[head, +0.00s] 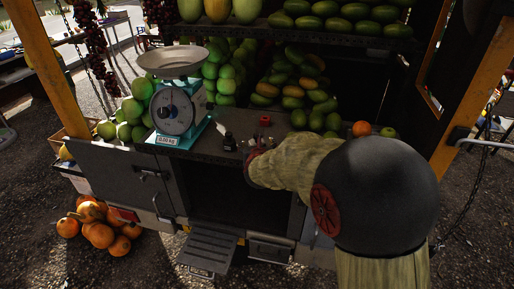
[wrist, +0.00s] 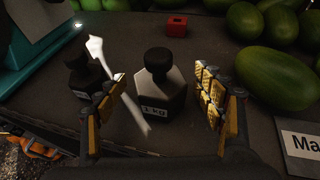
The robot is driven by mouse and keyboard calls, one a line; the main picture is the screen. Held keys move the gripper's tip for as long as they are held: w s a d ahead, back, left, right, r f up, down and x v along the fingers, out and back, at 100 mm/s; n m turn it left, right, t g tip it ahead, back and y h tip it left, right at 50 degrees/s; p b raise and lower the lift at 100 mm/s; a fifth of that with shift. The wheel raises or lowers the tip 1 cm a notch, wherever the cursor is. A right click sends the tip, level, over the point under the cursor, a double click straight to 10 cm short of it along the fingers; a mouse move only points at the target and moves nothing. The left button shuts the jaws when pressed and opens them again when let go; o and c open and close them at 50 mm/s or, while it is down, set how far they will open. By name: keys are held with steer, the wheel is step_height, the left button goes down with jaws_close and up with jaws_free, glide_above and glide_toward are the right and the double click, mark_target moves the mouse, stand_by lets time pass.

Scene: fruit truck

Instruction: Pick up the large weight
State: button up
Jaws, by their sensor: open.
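The large weight (wrist: 158,92) is a dark, knobbed block with a "1 kg" label, standing upright on the dark counter. In the wrist view it stands between and just beyond the open fingers of my gripper (wrist: 163,110), and no contact shows. A smaller dark weight (wrist: 82,75) stands to its left, partly behind the left finger. In the head view one dark weight (head: 229,141) shows on the counter beside the scale. My gripper (head: 255,152) is low over the counter's front edge there, mostly hidden by my arm.
A teal scale (head: 176,108) with a metal pan stands left of the weights. A white strip (wrist: 120,80) crosses between the two weights. A red cube (wrist: 176,25) is behind. Green fruit (wrist: 277,77) and a sign (wrist: 302,144) lie to the right.

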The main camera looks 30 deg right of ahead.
steer(key=c, duration=0.3)
jaws_close()
stand_by(0.7)
steer(key=shift+w+r, duration=0.1)
steer(key=shift+r, duration=0.15)
